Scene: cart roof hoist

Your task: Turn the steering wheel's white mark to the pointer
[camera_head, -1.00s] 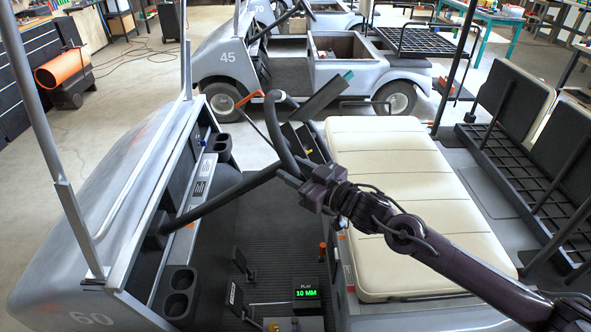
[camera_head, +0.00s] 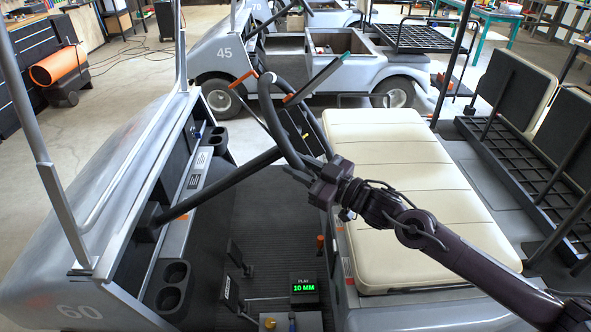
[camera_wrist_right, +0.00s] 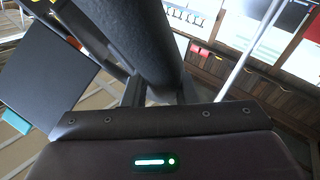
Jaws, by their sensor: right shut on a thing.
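The dark steering wheel (camera_head: 267,101) of the near cart shows nearly edge-on in the head view, on a slanting column (camera_head: 215,192). My right gripper (camera_head: 313,176) is shut on the lower, seat-side part of its rim. In the right wrist view the thick black rim (camera_wrist_right: 150,42) passes between the fingers of my right gripper (camera_wrist_right: 160,92). An orange-tipped thin rod (camera_head: 241,79) stands beside the wheel; I cannot tell whether it is the pointer. My left gripper is out of view.
A thin dark plate with a teal edge (camera_head: 318,77) rises behind the wheel. The cream seat (camera_head: 405,180) lies under my right arm. A box with a green "10 MM" display (camera_head: 304,288) stands on the cart floor. A roof post (camera_head: 40,140) rises at the left.

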